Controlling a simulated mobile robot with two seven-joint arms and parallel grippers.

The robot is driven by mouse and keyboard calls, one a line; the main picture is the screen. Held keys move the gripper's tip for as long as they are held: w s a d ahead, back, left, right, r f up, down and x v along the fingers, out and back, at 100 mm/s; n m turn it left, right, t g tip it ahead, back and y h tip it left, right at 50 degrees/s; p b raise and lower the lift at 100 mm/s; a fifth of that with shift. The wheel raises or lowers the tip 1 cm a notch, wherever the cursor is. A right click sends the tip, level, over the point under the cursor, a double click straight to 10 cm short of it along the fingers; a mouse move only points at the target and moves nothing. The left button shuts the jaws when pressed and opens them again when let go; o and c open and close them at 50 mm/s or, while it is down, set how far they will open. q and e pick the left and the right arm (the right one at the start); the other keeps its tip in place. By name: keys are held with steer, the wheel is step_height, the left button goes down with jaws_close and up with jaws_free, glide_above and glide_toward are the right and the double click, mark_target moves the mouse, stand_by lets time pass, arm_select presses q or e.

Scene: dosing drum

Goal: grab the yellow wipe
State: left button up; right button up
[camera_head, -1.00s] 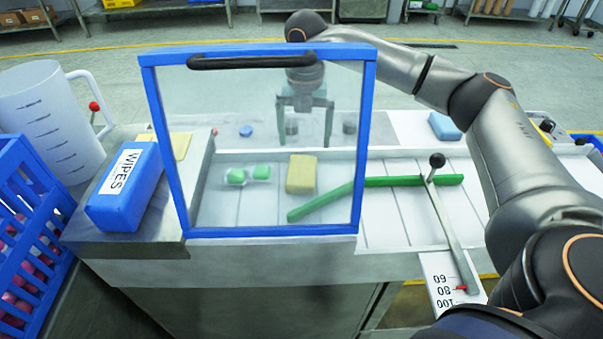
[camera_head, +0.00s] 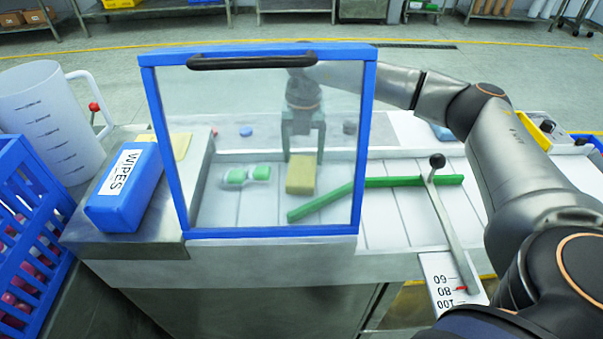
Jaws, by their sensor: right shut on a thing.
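The yellow wipe (camera_head: 301,178), block-shaped, lies on the pale slatted surface and shows through the clear blue-framed panel. My right gripper (camera_head: 302,156) points down behind the panel, its fingers on either side of the wipe's top, shut on it. The wipe looks still at the surface; I cannot tell if it is lifted. A flat yellow piece (camera_head: 181,144) lies beside the blue box marked WIPES (camera_head: 125,190) at the left. My left gripper is not in view.
The panel (camera_head: 270,232) stands upright in front of my right gripper. A green bar (camera_head: 320,203) lies right of the wipe, by a ball-topped lever (camera_head: 450,230). Green-and-white items (camera_head: 247,174) lie left of it. A jug (camera_head: 50,120) and blue crate (camera_head: 30,235) stand at far left.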

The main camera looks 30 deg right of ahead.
steer(key=c, duration=0.6)
